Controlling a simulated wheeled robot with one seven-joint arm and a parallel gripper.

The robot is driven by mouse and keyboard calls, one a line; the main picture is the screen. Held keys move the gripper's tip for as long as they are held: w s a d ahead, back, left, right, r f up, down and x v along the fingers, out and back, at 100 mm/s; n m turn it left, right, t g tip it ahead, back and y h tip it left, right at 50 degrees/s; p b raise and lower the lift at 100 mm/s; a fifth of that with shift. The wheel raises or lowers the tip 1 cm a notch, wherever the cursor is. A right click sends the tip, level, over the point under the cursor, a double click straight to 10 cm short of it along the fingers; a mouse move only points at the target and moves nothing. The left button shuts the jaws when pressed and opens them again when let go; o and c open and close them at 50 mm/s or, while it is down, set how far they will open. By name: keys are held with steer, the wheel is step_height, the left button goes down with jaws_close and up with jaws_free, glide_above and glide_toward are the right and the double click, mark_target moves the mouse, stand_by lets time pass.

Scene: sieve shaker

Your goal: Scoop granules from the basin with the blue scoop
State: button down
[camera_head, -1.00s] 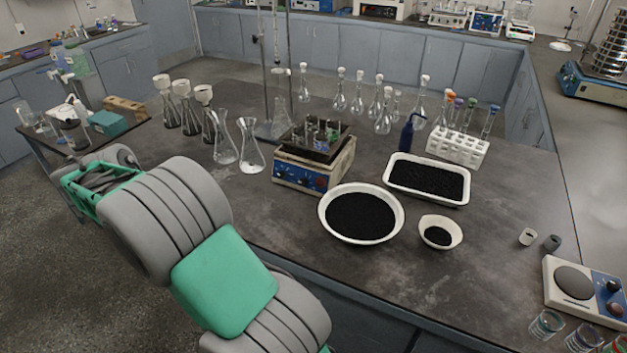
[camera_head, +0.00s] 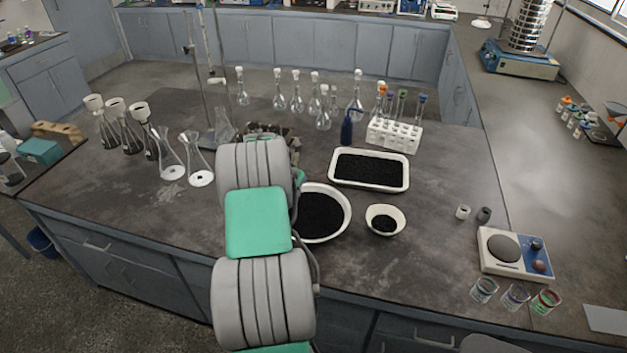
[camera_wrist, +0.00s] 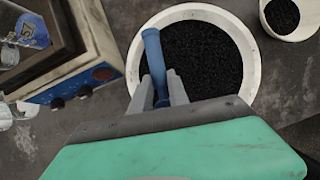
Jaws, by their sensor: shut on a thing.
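The white round basin (camera_head: 344,229) of black granules (camera_head: 318,214) stands on the dark bench in the head view, partly hidden by my arm. In the wrist view the basin (camera_wrist: 253,75) lies beyond my fingers, with black granules (camera_wrist: 210,60) in it. My gripper (camera_wrist: 163,90) is shut on the blue scoop (camera_wrist: 152,45). The scoop's blue handle shows between the fingers and overlaps the basin's left side in the picture. The scoop's bowl is not clearly visible, and I cannot tell whether it touches the granules.
A small white bowl (camera_head: 399,226) with granules stands right of the basin. A white rectangular tray (camera_head: 335,182) of granules lies behind. A blue-fronted shaker (camera_wrist: 75,85) is close on the left in the wrist view. Bare bench lies right of the small bowl.

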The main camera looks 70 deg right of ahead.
steer(key=s+d+f+n+t+h+b, duration=0.2)
steer(key=s+d+h+b, duration=0.3)
steer(key=h, duration=0.4)
steer(key=shift+s+d+f, duration=0.15)
steer(key=shift+s, duration=0.05)
stand_by(0.4)
steer(key=h+b, duration=0.1)
steer(key=b, duration=0.2)
steer(key=shift+f+b, duration=0.35)
steer(key=shift+b, duration=0.05)
